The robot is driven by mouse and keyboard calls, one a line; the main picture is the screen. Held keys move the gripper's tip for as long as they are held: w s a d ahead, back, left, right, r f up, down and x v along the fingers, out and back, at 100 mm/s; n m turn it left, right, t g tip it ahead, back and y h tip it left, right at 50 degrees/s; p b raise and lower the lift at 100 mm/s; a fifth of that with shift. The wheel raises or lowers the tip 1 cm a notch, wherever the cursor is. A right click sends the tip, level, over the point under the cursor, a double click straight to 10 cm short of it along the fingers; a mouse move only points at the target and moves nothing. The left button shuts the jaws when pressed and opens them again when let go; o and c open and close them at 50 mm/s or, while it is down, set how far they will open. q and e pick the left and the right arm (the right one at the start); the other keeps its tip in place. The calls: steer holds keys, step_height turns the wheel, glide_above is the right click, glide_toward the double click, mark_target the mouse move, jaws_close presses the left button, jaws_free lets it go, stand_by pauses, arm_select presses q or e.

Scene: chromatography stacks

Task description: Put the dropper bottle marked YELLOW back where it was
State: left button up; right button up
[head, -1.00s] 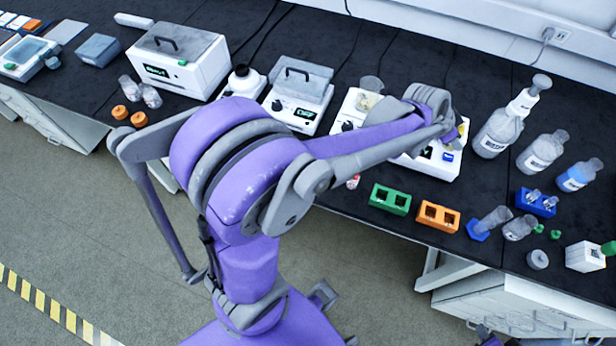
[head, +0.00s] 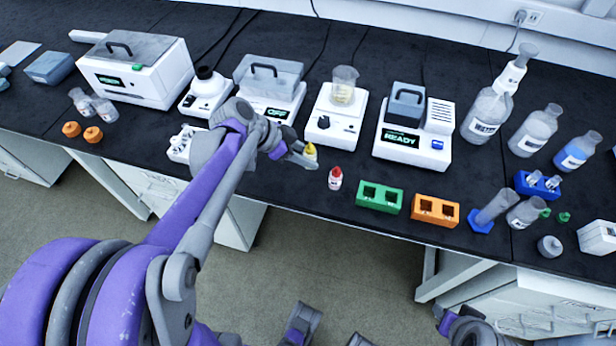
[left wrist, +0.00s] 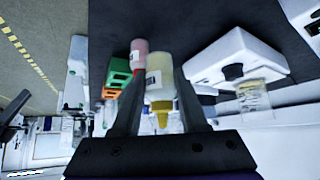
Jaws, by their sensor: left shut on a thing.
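The dropper bottle with a yellow cap (head: 311,150) is held in my left gripper (head: 298,156), above the bench front in the head view. In the left wrist view the pale bottle body (left wrist: 160,72) shows between the two shut fingers, its yellow cap pointing toward the palm. Its label is too small to read. A red-capped dropper bottle (head: 335,178) stands on the bench just right of my gripper; it also shows in the left wrist view (left wrist: 139,54).
A white rack (head: 181,144) with small items is partly behind my left arm. A green block (head: 379,197) and an orange block (head: 436,211) sit right of the red-capped bottle. Behind are a hotplate with a beaker (head: 332,122) and a device reading READY (head: 412,148).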

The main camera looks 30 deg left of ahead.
arm_select(q)
step_height(320, 180, down, 7)
steer(key=shift+r+b, duration=0.1)
steer(key=shift+b, duration=0.65)
steer(key=shift+o, duration=0.8)
steer(key=o, duration=0.5)
steer(key=shift+c, duration=0.2)
